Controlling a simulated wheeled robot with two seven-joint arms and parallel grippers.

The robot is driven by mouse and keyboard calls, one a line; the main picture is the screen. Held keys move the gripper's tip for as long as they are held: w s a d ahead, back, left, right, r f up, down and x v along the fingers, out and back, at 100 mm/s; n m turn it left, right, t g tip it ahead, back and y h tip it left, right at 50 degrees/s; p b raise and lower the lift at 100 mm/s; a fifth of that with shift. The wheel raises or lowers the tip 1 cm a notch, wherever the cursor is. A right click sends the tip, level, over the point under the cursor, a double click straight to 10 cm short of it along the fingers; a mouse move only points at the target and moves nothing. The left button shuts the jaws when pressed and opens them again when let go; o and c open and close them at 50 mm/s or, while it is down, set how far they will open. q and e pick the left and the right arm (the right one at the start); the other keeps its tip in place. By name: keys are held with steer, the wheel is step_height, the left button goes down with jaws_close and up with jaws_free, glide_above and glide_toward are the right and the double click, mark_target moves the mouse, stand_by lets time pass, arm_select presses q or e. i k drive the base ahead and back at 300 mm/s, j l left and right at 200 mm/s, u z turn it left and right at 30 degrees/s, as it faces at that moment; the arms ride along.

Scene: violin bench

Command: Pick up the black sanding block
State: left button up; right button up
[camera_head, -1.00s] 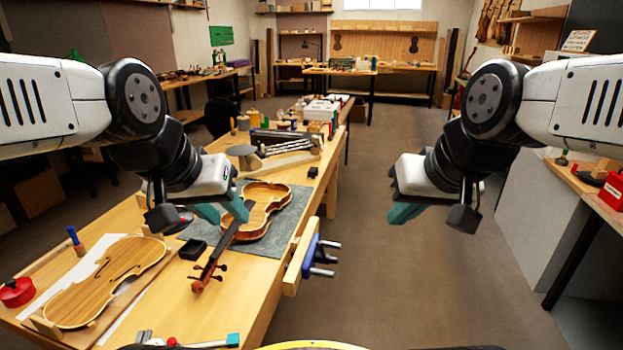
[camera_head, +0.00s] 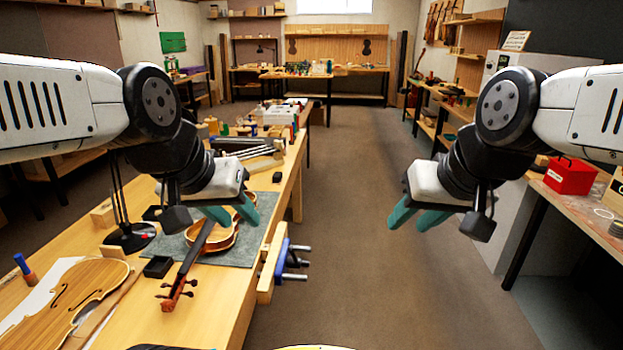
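A small black block (camera_head: 158,267) lies on the wooden bench (camera_head: 222,308) beside the violin's scroll, left of the neck. A smaller dark block (camera_head: 277,177) lies further back near the bench's right edge. I cannot tell for sure which is the sanding block. My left gripper (camera_head: 231,212) hangs above the violin (camera_head: 222,238), with its teal fingers apart and nothing seen between them. My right gripper (camera_head: 416,218) is over the open floor right of the bench, fingers apart and empty.
A blue clamp (camera_head: 281,262) juts from the bench's right edge. A black lamp base (camera_head: 130,237) and a violin plate (camera_head: 72,298) are at the left. A red box (camera_head: 570,176) stands on the right-hand bench (camera_head: 553,190). The floor (camera_head: 345,240) between the benches is clear.

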mark_target(278, 178)
steer(key=i+l+z, duration=0.15)
steer(key=l, duration=0.15)
steer(key=l+z, duration=0.1)
steer(key=l, duration=0.2)
steer(key=i+l+z, duration=0.5)
steer(key=i+l, duration=0.35)
steer(key=i+u, duration=0.4)
steer(key=i, duration=0.15)
steer(key=i+l+u, duration=0.15)
steer(key=i+u, duration=0.2)
steer(key=i, duration=0.15)
steer(key=i+j+u, duration=0.15)
steer(key=u, duration=0.25)
steer(key=i+u, duration=0.2)
steer(key=u, duration=0.2)
steer(key=i+u, duration=0.2)
steer(key=u, duration=0.2)
steer(key=i+u, duration=0.25)
steer(key=u, duration=0.15)
steer(key=i+l+u, duration=0.1)
steer(key=u, duration=0.3)
steer(key=i+u, duration=0.25)
